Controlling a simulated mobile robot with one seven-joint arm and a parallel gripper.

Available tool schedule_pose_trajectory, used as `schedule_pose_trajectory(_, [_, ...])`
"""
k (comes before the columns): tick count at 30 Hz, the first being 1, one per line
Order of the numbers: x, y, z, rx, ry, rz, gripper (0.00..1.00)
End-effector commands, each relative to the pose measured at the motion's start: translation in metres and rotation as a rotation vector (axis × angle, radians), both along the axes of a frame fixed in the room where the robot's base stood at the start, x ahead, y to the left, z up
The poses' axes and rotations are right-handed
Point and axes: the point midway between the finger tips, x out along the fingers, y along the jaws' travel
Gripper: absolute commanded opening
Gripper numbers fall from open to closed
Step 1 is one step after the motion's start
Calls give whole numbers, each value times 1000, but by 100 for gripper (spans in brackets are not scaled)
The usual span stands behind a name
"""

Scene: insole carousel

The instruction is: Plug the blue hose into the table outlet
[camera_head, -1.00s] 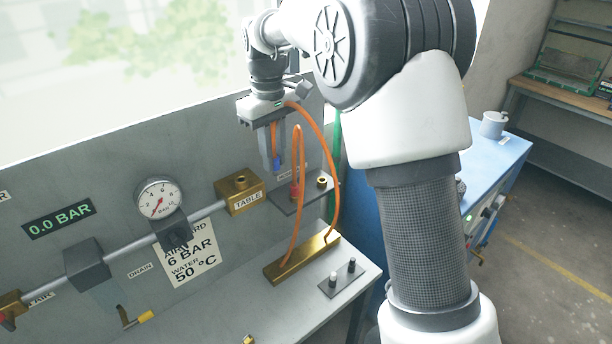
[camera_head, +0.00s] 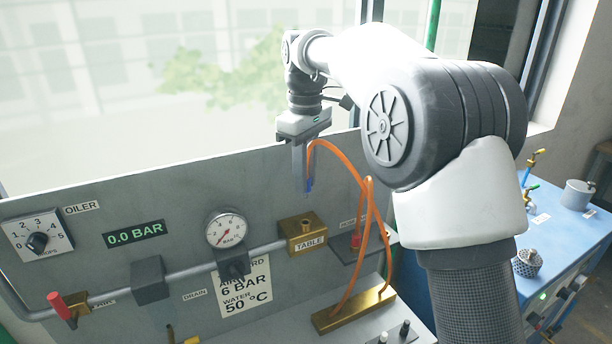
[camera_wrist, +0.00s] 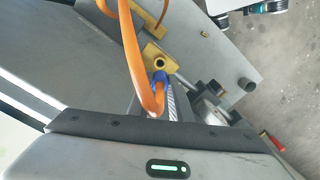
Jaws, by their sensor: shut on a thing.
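My gripper (camera_head: 303,176) is shut on the blue end of the hose (camera_head: 309,186) and holds it in the air above the panel. The orange hose (camera_head: 350,165) arcs from it to the right and down to a brass manifold bar (camera_head: 352,310). The table outlet is a brass block (camera_head: 304,236) labelled TABLE with an upright port on top; the blue end is above it, apart from it. In the wrist view the blue end (camera_wrist: 160,76) shows beside the fingers, and a brass block with a round port (camera_wrist: 159,64) lies just beyond it.
A red-marked hose end (camera_head: 356,240) stands on a small shelf right of the outlet. A gauge (camera_head: 225,230), a pipe, a red-handled valve (camera_head: 62,306) and an oiler dial (camera_head: 37,242) sit on the panel. A blue cabinet (camera_head: 560,240) stands at the right.

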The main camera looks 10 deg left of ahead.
Motion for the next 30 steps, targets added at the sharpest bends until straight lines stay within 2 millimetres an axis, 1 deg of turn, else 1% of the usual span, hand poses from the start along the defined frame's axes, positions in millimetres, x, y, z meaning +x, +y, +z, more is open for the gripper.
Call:
schedule_pose_trajectory(5, [0,0,-13,0,0,-1,0])
schedule_pose_trajectory(15, [0,0,-45,0,0,-1,0])
schedule_pose_trajectory(18, [0,0,-52,0,0,-1,0])
schedule_pose_trajectory(22, [0,0,-56,0,0,-1,0])
schedule_pose_trajectory(30, [0,0,-56,0,0,-1,0])
